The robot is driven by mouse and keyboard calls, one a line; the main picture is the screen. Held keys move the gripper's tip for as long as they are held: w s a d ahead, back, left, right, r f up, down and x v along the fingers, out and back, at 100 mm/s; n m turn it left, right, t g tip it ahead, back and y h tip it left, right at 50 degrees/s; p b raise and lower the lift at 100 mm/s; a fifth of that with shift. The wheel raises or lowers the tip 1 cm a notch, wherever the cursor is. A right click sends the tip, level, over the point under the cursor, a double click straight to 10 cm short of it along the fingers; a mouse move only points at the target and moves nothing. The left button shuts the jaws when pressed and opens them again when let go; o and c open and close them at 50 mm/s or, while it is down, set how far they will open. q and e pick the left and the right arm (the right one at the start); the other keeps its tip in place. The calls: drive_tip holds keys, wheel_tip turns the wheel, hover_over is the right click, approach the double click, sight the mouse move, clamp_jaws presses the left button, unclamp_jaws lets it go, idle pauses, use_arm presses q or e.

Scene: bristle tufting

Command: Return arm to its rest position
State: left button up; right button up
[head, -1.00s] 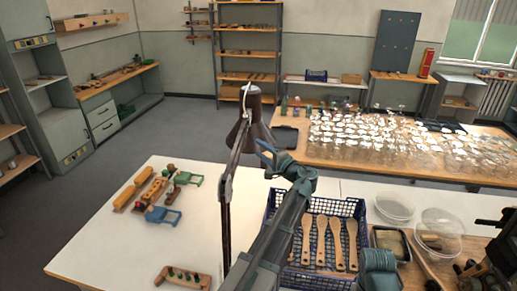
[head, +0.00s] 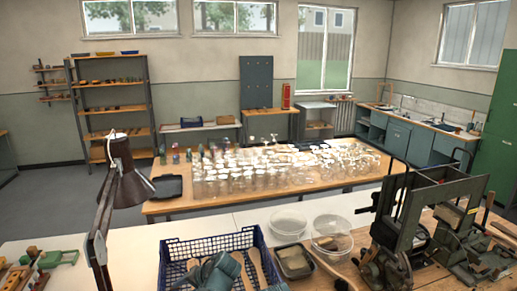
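A teal-grey rounded part of one of my arms shows at the bottom edge, in front of the blue basket (head: 172,249). Which arm it belongs to I cannot tell. No gripper fingers show, so neither gripper is in view. The basket stands on the white worktable (head: 130,235), and wooden brush handles (head: 257,268) lie in it, partly hidden by my arm.
A dark desk lamp (head: 130,183) stands left of the basket. Two clear bowls (head: 331,233) and a tray (head: 294,263) are to its right, then a dark machine (head: 425,225). A wooden table (head: 165,206) with many glass-like items is behind.

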use_arm(q)
drive_tip(key=s+d+f+g+h+b, duration=0.2)
drive_tip(key=s+d+f+h, duration=0.1)
drive_tip(key=s+d+f, duration=0.3)
drive_tip(key=s+d+f+m+g+h+b, duration=0.1)
drive_tip(key=s+d+f+h+b, duration=0.2)
drive_tip(key=s+d+f, duration=0.3)
drive_tip(key=s+d, duration=0.4)
drive_tip(key=shift+s+d+f+g+h, duration=0.15)
drive_tip(key=shift+d+g+h, duration=0.2)
drive_tip(key=shift+g+h, duration=0.05)
use_arm(e)
wheel_tip(320, 180, down, 6)
drive_tip(key=shift+f, duration=0.15)
